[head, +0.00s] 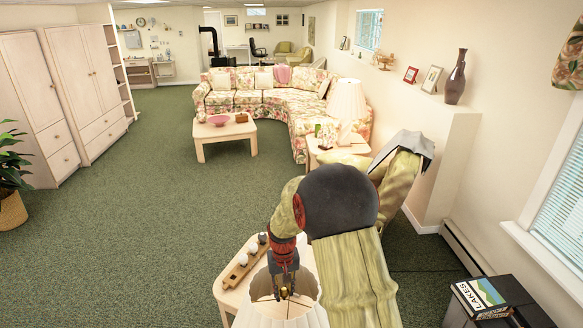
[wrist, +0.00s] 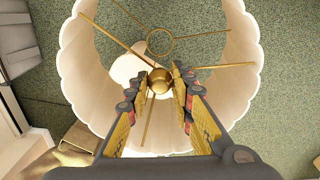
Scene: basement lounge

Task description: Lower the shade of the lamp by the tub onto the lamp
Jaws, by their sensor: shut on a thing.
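The cream pleated lamp shade (head: 280,312) is at the bottom of the head view, partly cut off by the frame edge. In the wrist view I look down into the shade (wrist: 80,75), with its thin brass spokes and ring. My gripper (head: 284,292) points down into the shade's top opening. In the wrist view its fingers (wrist: 172,88) are shut on the brass knob (wrist: 160,80) at the shade's spokes. A pale rounded form (wrist: 124,66) shows below through the shade; I cannot tell whether it is the lamp. The tub is not clearly seen.
A light wood table (head: 227,291) stands beside the shade, bearing a wooden holder (head: 241,267) with several white rounded pieces. Another white-shaded lamp (head: 346,101) stands on a farther end table by the floral sofa (head: 300,122). Open green carpet (head: 140,215) lies to the left.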

